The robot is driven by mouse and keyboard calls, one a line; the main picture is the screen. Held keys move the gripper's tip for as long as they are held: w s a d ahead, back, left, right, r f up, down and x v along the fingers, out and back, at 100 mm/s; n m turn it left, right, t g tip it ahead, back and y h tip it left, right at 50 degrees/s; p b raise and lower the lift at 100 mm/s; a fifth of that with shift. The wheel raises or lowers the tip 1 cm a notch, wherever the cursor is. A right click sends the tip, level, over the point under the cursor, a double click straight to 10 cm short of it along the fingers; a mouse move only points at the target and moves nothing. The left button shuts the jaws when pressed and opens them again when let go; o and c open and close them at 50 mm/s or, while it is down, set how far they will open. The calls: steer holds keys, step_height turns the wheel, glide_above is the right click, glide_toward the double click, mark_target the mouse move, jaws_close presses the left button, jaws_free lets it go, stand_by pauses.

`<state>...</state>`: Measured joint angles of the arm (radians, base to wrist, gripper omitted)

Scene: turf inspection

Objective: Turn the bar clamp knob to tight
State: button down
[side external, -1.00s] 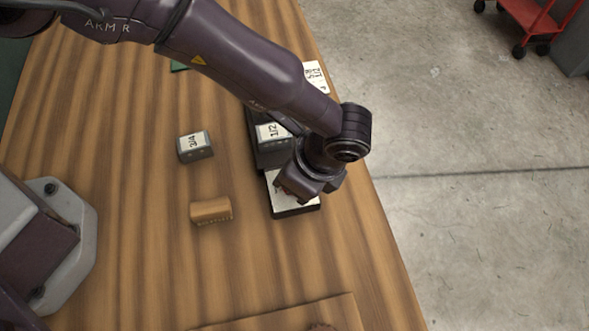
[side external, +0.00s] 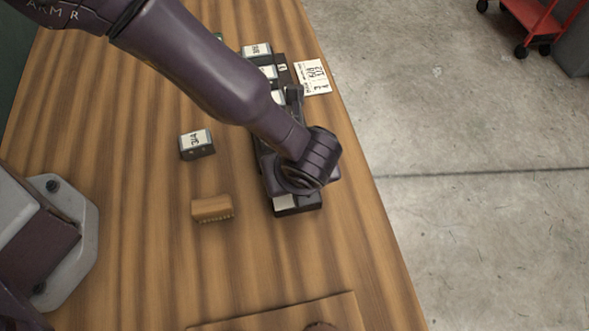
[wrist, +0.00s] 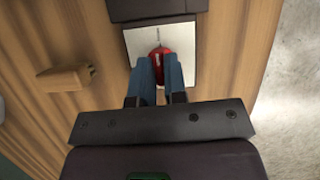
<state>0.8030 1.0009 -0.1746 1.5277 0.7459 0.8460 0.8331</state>
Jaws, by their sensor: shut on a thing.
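The red bar clamp knob (wrist: 159,52) shows in the wrist view on a pale plate (wrist: 188,40). A thin dark line runs up the plate from the knob. My gripper (wrist: 159,62) has its two blue fingers on either side of the knob and is shut on it. In the side external view my wrist hides the knob and my fingers. Only the pale plate's near edge (side external: 285,201) shows there, on a dark base. I cannot read which setting the knob points to.
A grey block marked 3/4 (side external: 197,143) and a wooden brush-like block (side external: 212,209) lie to the left. Several labelled blocks (side external: 257,51) sit in a dark rack behind my arm. A printed card (side external: 313,77) lies near the table's right edge. The table's left side has free room.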

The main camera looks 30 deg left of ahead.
steer(key=shift+w+a+f+m, duration=0.15)
steer(key=shift+a+m, duration=0.15)
steer(key=c, duration=1.2)
jaws_free()
steer(key=shift+o, duration=0.2)
steer(key=shift+d, duration=0.15)
steer(key=shift+d+r, duration=0.1)
steer(key=shift+r, duration=0.15)
steer(key=v, duration=1.2)
steer(key=shift+s+r, duration=0.25)
steer(key=shift+s, duration=0.05)
